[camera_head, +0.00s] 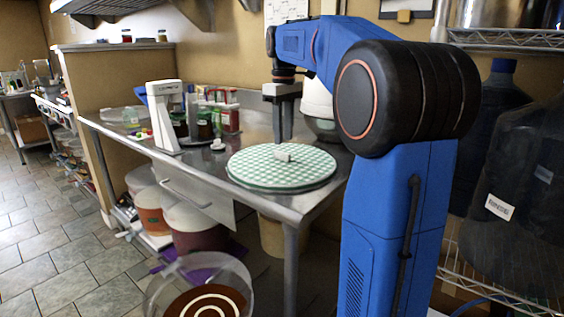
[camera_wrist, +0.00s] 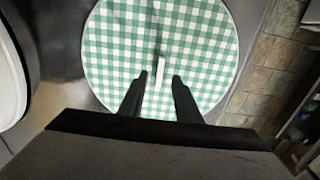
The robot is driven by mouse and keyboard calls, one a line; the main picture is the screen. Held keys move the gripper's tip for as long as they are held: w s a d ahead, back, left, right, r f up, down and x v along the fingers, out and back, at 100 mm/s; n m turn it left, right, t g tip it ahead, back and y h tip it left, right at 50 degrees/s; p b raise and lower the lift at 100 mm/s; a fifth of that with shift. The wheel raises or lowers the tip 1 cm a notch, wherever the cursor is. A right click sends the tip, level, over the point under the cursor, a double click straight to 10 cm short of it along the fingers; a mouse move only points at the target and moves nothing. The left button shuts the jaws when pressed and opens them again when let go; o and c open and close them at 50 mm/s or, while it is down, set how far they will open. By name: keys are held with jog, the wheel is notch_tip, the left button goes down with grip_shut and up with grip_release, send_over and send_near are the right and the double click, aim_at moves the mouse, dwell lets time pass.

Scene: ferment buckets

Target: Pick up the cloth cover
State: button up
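The cloth cover (camera_head: 262,168) is a round green-and-white checked disc lying flat on the metal table, near its front right corner. A small pale grip (camera_head: 284,155) stands up from its middle. In the wrist view the cover (camera_wrist: 115,50) fills the upper middle, with the pale grip (camera_wrist: 161,72) near its centre. My gripper (camera_head: 283,140) points down above the cover's far side. In the wrist view its two dark fingers (camera_wrist: 160,76) are apart, with the grip showing between and just beyond their tips. They do not appear to touch it.
The metal table (camera_head: 310,205) also carries a white stand (camera_head: 164,115) and several jars and boxes at the back left. A white rounded vessel (camera_head: 318,100) stands behind the cover. Buckets (camera_head: 196,225) sit below, and a clear bucket (camera_head: 200,285) with brown contents is in front.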

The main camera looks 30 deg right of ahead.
aim_at(282, 159)
jog(key=shift+w+a+f, duration=0.1)
jog(key=shift+w+f, duration=0.05)
jog(key=shift+f, duration=1.15)
jog(key=shift+w+a+f, duration=0.1)
jog(key=shift+f, duration=1.15)
grip_shut()
